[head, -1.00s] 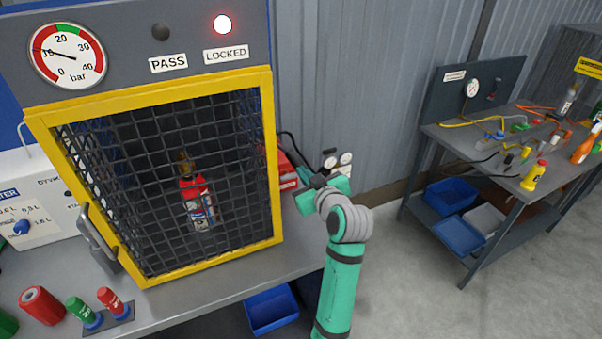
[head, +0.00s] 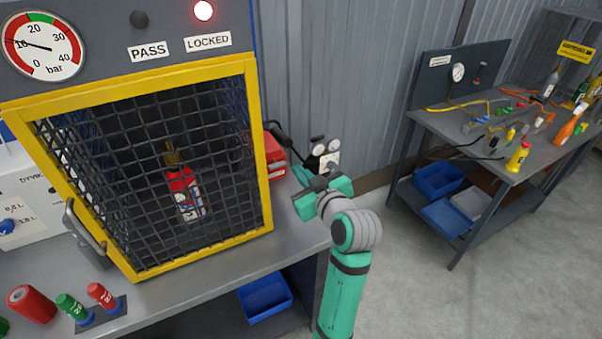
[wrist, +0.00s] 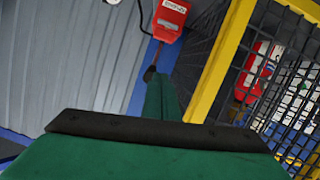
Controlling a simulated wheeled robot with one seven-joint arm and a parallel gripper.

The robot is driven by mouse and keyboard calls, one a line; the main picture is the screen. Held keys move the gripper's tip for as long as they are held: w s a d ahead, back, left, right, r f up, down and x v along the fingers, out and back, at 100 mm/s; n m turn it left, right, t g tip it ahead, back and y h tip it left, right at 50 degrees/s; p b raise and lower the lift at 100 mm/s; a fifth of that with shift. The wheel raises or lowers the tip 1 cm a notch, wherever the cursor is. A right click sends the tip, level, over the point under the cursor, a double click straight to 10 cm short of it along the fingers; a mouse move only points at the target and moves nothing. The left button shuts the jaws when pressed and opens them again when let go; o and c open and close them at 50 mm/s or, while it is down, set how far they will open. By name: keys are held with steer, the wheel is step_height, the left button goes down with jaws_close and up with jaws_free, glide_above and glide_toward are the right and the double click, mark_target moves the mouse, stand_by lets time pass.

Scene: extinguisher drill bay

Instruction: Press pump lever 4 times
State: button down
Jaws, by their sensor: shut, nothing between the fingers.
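A red pump box (head: 274,157) with a white label stands on the bench just right of the yellow-framed cage. It also shows at the top of the wrist view (wrist: 171,18). A dark curved bar or hose (head: 288,134) rises behind it; I cannot tell whether this is the pump lever. My green gripper (head: 304,186) is right of and nearer than the box, beyond the bench's right part. In the wrist view its fingers (wrist: 158,92) are together and empty, pointing toward the box. A small dark piece shows at their tips; I cannot tell what it belongs to.
The cage (head: 258,150) holds a red extinguisher (head: 181,190) behind mesh. The LOCKED lamp (head: 203,10) is lit red. The gauge (head: 40,46) needle is near 10 bar. A second bench (head: 480,130) is at right, with clear floor between.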

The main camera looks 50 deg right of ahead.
steer(key=w+d+r+g, duration=0.1)
steer(key=w+r, duration=0.3)
steer(key=r, duration=0.8)
steer(key=shift+w+d+y, duration=0.25)
steer(key=shift+d+y, duration=0.15)
steer(key=shift+d, duration=0.25)
steer(key=shift+r, duration=0.1)
glide_above(284, 137)
steer(key=f, duration=0.3)
steer(key=shift+w+a+f+g, duration=0.25)
steer(key=shift+a+f+g, duration=0.05)
steer(key=shift+a+f, duration=0.1)
steer(key=shift+s+d+f, duration=0.1)
steer(key=shift+d+f, duration=0.1)
steer(key=shift+f, duration=0.9)
steer(key=shift+s+d+f, duration=0.1)
steer(key=shift+s+f, duration=0.05)
steer(key=shift+f, duration=0.7)
